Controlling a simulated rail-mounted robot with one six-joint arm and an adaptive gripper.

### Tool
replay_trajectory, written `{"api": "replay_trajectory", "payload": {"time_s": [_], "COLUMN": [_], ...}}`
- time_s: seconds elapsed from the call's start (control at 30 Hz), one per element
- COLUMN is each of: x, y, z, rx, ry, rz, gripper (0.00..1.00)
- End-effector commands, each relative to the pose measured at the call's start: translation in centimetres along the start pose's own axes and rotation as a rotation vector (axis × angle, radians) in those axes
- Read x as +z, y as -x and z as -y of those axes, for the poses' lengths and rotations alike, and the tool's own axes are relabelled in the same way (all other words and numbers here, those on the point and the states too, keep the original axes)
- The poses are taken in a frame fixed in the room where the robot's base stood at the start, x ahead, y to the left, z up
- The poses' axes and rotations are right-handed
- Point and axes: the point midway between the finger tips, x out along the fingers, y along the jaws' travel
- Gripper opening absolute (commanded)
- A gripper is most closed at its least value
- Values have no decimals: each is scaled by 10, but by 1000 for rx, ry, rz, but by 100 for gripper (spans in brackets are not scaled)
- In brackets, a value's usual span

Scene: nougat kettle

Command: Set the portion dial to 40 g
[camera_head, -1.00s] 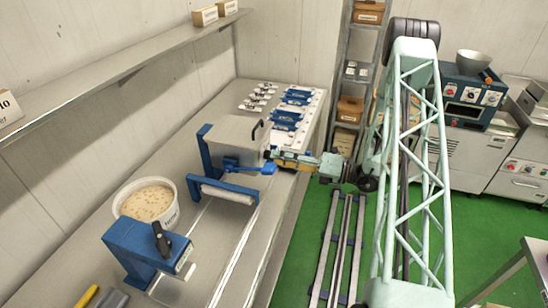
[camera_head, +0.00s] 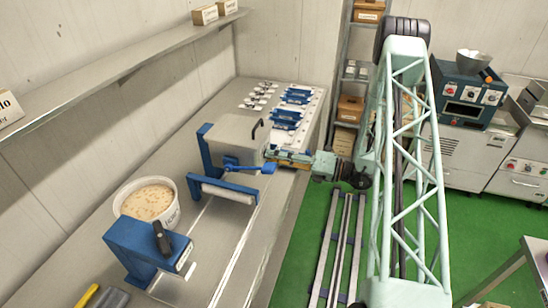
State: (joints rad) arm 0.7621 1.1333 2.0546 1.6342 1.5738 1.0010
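A machine with a grey box-shaped hopper (camera_head: 238,138) and blue frame stands on the long steel counter. A blue lever (camera_head: 258,169) sticks out at its front right. My gripper (camera_head: 272,156) is at the right side of this machine, just behind the lever, with my arm reaching in from the right. It is too small and overlapped to tell whether the fingers are open or shut, or whether they touch anything. I cannot make out the portion dial or its markings; the machine's right side is partly hidden by my gripper.
A white tub of nougat-like mix (camera_head: 147,201) and a blue device with a black handle (camera_head: 148,246) stand nearer on the counter (camera_head: 222,225). Blue trays (camera_head: 287,115) lie behind the machine. A shelf (camera_head: 130,62) runs along the left wall.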

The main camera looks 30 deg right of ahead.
Motion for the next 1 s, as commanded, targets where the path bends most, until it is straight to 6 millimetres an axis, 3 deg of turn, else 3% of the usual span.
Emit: {"api": "replay_trajectory", "payload": {"time_s": [0.47,1.0], "x": [-1,-1], "y": [0,0], "z": [1,5], "rx": [0,0], "ry": [57,393], "rz": [0,0], "gripper": [10,10]}}
